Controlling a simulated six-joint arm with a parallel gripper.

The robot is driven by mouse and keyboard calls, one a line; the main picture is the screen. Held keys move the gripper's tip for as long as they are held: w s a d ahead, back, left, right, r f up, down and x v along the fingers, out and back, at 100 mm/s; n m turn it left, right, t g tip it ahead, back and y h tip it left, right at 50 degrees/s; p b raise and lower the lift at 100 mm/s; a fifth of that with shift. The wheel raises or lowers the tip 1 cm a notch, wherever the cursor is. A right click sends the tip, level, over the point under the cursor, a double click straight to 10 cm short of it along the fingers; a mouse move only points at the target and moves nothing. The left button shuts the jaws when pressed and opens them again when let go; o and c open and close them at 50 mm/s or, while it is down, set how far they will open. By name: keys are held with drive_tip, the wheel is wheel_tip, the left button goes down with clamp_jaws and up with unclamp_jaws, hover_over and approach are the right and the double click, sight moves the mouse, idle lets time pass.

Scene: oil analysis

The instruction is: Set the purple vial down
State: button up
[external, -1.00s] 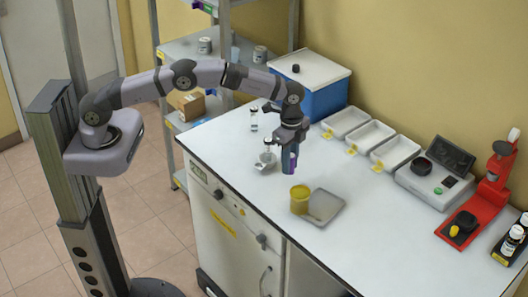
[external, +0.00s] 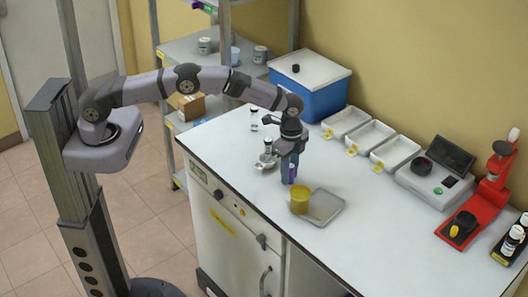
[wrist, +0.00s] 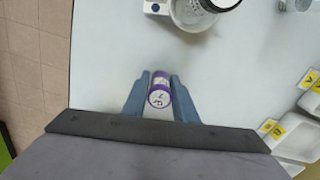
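The purple vial (external: 292,172) is upright between the fingers of my gripper (external: 289,170), at or just above the white bench top, behind the yellow jar. In the wrist view the vial (wrist: 160,91) shows its pale marked cap and purple rim. The blue-grey fingers of my gripper (wrist: 160,88) lie close against both its sides, and I see no clear gap. My gripper is shut on the vial. The fingers hide much of the vial in the external view, so I cannot tell whether its base touches the bench.
A yellow jar (external: 300,200) and a grey tray (external: 327,207) stand in front of the vial. A glass vessel on a small device (wrist: 193,12) is close behind. White labelled trays (external: 370,137) and a blue cooler (external: 315,101) line the back. Bench right of the vial is clear.

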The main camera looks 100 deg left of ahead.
drive_tip(key=shift+o, duration=1.1)
drive_tip(key=shift+r, duration=0.15)
wheel_tip(320, 180, up, 12)
drive_tip(key=b, duration=0.3)
drive_tip(key=shift+r, duration=0.1)
